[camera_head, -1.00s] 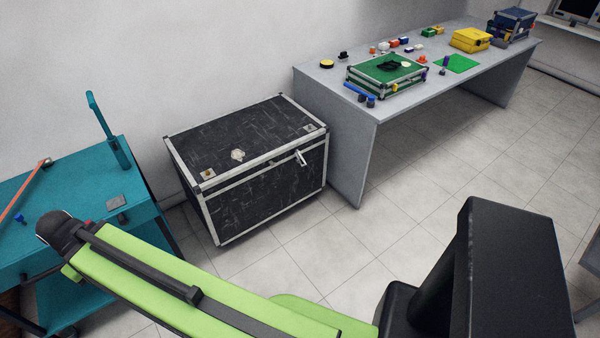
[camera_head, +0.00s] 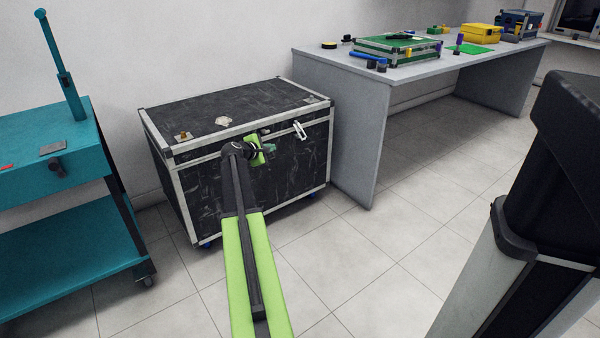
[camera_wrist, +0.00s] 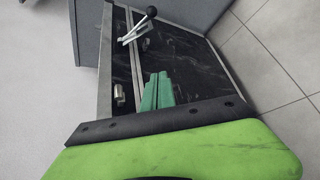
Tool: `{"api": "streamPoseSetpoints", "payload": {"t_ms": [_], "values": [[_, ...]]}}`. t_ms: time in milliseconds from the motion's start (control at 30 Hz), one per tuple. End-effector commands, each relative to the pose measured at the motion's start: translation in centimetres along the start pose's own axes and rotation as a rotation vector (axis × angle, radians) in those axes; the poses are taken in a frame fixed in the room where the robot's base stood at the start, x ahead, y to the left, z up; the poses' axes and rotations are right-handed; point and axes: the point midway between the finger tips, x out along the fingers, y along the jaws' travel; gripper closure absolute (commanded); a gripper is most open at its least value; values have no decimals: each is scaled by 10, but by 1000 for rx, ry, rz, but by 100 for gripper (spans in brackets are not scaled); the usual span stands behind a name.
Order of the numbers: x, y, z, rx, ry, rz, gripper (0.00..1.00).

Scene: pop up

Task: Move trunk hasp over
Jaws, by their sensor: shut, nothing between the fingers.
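The black trunk (camera_head: 200,175) with silver edges stands against the wall with its lid shut. The trunk hasp (camera_head: 300,130) is a silver piece sticking out from the right part of its front, near the lid seam. In the wrist view the hasp (camera_wrist: 131,34) is a silver bar beside a black ball knob (camera_wrist: 151,11). My gripper (camera_head: 270,150) is in front of the trunk, left of and slightly below the hasp, apart from it. In the wrist view its green fingers (camera_wrist: 160,77) are together and empty. My arm hides part of the trunk's front.
A teal cart (camera_head: 50,180) stands to the left. A grey table (camera_head: 420,68) with a green case (camera_head: 395,48) and a yellow case (camera_head: 482,34) stands close to the trunk's right. The tiled floor (camera_head: 400,240) before the trunk is clear.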

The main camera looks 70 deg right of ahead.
Motion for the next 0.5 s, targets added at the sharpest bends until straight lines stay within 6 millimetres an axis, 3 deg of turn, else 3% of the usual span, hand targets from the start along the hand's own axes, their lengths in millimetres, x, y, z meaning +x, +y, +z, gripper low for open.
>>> {"api": "streamPoseSetpoints", "payload": {"t_ms": [33,100,367,500], "values": [[27,-16,6,-30,-26,13,100],[43,-17,19,-65,-49,29,100],[54,-14,32,-94,-67,40,100],[72,-15,32,-92,-68,39,100]]}}
